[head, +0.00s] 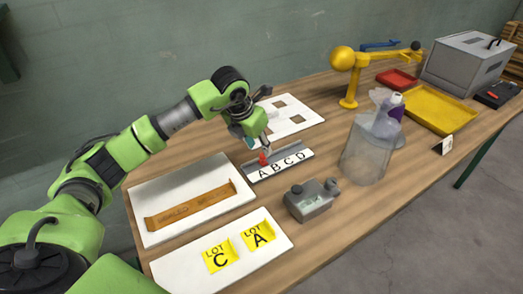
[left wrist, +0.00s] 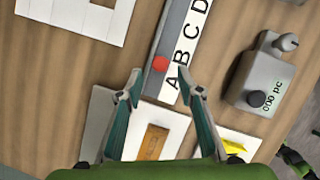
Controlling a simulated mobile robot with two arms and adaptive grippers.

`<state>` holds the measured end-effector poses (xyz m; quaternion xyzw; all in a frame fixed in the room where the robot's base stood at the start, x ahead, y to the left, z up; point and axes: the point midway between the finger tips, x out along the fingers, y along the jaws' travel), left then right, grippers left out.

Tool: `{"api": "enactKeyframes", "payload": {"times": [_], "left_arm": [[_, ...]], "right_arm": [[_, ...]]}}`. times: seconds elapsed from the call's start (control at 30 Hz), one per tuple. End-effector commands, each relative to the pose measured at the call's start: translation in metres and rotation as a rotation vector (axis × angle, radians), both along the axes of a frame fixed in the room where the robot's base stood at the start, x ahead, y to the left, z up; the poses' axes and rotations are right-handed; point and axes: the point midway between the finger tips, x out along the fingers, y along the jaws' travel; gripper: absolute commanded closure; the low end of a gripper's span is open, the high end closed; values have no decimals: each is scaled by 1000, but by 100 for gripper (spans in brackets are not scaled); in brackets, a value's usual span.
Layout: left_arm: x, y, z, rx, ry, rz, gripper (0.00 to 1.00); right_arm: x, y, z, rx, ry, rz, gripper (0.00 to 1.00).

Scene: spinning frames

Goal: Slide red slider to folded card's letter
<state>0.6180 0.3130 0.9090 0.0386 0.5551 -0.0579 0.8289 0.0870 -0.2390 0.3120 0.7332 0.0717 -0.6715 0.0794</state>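The red slider (head: 262,159) stands on the grey rail of the letter strip (head: 281,165), near the A end of the letters A, B, C, D. The left wrist view shows it as a round red knob (left wrist: 160,64) beside A and B. My left gripper (head: 261,141) is over the rail, close to the slider. Its fingers (left wrist: 157,85) are apart, with the knob just beyond the gap between the tips; contact is not clear. A small white folded card (head: 446,145) stands at the right table edge; its letter is too small to read. My right gripper is not in view.
Yellow cards reading LOT C (head: 220,258) and LOT A (head: 258,235) lie on a white board at the front. A grey device (head: 312,200) stands right of the strip. A clear container (head: 366,155) and a yellow lamp-like arm (head: 347,80) stand farther right.

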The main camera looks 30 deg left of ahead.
Motion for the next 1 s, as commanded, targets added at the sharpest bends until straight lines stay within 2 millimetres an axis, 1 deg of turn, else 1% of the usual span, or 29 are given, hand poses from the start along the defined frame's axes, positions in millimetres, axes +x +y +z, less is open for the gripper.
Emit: {"api": "enactKeyframes", "payload": {"times": [0.03,0.1,0.3,0.43,0.63,0.67,0.7,0.77,0.8,1.0], "left_arm": [[3,-1,-9,-1,3,1,66],[7,-2,-19,-1,2,1,66],[15,-2,-38,-1,1,1,66],[17,-3,-41,0,-1,0,66],[17,-2,-41,0,-1,0,66],[17,-2,-41,0,-1,0,68],[17,-2,-41,0,-1,0,79],[17,-2,-41,0,-1,0,94],[17,-2,-41,0,-1,0,100],[20,-4,-42,-1,-2,0,100]], "right_arm": [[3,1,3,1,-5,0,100],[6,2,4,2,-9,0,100],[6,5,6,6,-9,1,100],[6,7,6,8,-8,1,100],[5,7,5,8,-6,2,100],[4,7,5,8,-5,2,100],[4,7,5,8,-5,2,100],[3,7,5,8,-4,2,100],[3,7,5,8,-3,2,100],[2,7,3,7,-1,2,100]]}}
